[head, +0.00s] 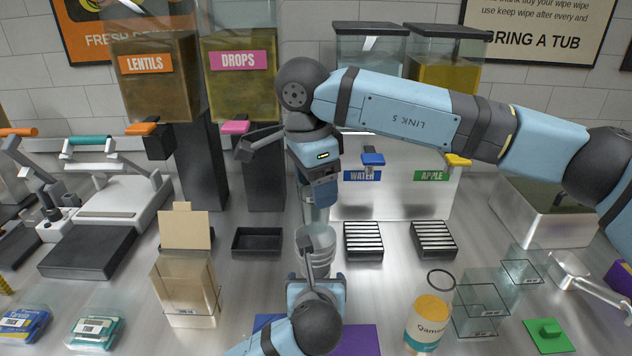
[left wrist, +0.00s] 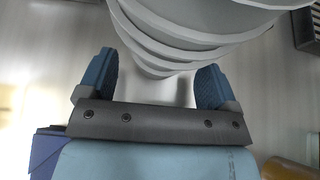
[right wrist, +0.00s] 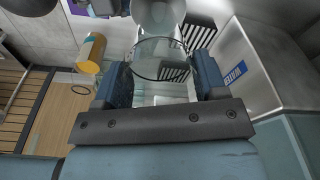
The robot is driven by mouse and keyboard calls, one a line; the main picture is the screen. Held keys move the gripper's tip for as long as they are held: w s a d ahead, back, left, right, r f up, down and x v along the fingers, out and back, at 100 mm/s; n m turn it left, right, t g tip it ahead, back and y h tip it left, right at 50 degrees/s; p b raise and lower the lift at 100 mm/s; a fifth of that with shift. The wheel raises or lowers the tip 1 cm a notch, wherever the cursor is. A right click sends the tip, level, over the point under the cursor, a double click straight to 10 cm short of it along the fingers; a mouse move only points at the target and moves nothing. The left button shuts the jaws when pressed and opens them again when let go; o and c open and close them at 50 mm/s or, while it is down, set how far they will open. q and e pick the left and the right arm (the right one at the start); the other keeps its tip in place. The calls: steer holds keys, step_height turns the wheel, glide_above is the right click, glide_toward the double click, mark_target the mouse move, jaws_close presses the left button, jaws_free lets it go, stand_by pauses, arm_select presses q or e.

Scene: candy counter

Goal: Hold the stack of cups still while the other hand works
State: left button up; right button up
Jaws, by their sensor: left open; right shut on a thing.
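The stack of nested pale grey cups (head: 318,262) stands on the counter in the middle of the head view. It fills the top of the left wrist view (left wrist: 170,35) as overlapping rims. My left gripper (head: 316,284) is open on the near side of the stack. Its fingers (left wrist: 155,85) are spread wide, with the narrow end of the stack showing between them and gaps at both sides. My right gripper (head: 318,198) points down above the stack. It is shut on a clear cup (right wrist: 160,60), whose round rim shows between the fingers in the right wrist view.
A cardboard box (head: 188,285) and a black tray (head: 257,242) stand left of the stack. Two slatted drip trays (head: 363,241) (head: 433,239) lie to its right. A yellow-orange labelled jar (head: 430,320) and clear tubs (head: 480,310) stand at the front right.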

arm_select(q)
steer(key=shift+v, duration=2.45)
steer(key=shift+o, duration=1.4)
